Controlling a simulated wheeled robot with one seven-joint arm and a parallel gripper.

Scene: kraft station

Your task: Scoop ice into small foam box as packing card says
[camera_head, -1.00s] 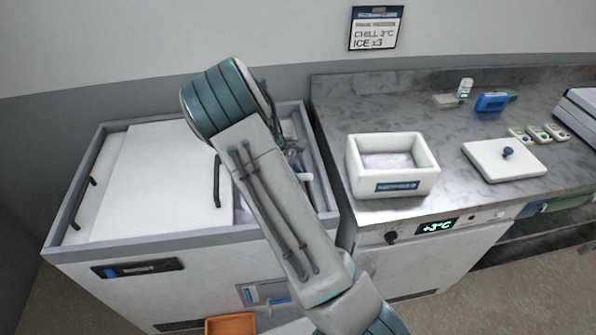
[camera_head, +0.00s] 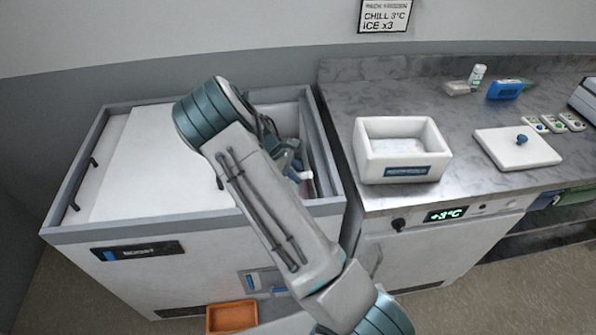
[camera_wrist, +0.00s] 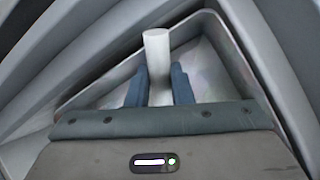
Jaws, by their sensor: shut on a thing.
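The packing card (camera_head: 386,14) on the wall reads "CHILL 3°C" and "ICE x3". The small foam box (camera_head: 370,167) stands open on the counter, with a pale layer inside that I cannot identify. My gripper (camera_head: 296,168) is down in the open right part of the chest freezer (camera_head: 140,240). In the wrist view my gripper (camera_wrist: 158,88) is shut on a white cylindrical handle (camera_wrist: 157,45), apparently the scoop's.
The foam lid (camera_head: 515,148) with a blue knob lies right of the box. Several small tagged items (camera_head: 553,123), a blue device (camera_head: 504,89) and a white bottle (camera_head: 477,75) are farther back. The counter display (camera_head: 446,214) reads +3°C.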

